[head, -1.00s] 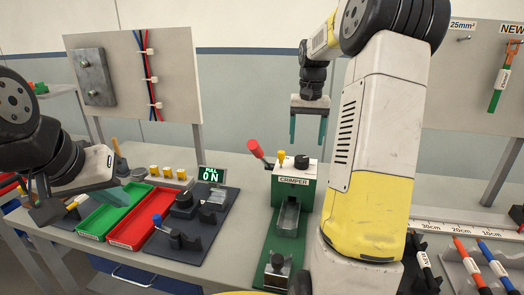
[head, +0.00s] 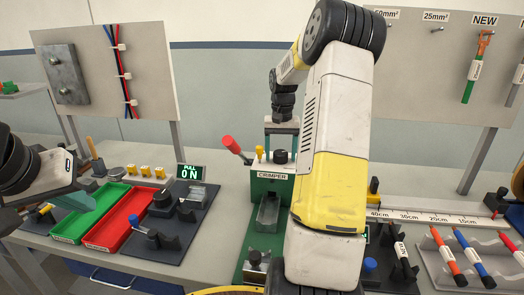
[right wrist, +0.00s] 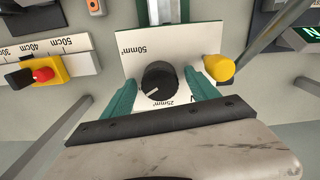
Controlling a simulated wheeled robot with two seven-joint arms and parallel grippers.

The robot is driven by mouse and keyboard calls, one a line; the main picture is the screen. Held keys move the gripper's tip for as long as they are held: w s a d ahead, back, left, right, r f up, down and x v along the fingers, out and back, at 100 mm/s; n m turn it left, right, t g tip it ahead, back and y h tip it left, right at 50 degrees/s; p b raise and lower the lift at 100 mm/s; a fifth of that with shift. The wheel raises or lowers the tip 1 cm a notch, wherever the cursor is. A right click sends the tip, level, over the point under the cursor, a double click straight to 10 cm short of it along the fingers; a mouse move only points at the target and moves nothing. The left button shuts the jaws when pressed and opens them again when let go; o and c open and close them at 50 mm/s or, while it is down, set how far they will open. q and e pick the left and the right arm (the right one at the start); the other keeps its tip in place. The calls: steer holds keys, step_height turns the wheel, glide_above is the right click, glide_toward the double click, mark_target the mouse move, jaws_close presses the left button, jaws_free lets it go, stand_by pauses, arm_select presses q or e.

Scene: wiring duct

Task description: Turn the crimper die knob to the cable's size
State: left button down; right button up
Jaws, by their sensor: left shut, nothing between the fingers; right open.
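The green crimper (head: 272,186) stands mid-table with a white top, a red lever and a yellow peg. Its black die knob (head: 281,157) is on top. In the right wrist view the knob (right wrist: 160,78) has a white pointer mark toward the lower left. "50mm²" is printed at the plate's upper left and "25mm²" below the knob. My right gripper (right wrist: 160,84) is open, one teal finger on each side of the knob; contact is not clear. In the head view my arm partly hides it. My left gripper (head: 82,202) is shut and empty over the green tray. The cable to be matched is not identifiable.
Green (head: 68,228) and red (head: 108,236) trays and a pull tester with a "PULL 0 N" display (head: 190,172) stand left of the crimper. A back board carries "25mm²" and "NEW" labels.

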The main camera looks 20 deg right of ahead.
steer(key=c, duration=1.4)
steer(key=shift+o, duration=0.2)
steer(key=n, duration=0.5)
steer(key=shift+r+n, duration=0.1)
steer(key=shift+n, duration=0.3)
steer(key=n, duration=0.6)
steer(key=o, duration=1.4)
steer(key=shift+c, duration=0.2)
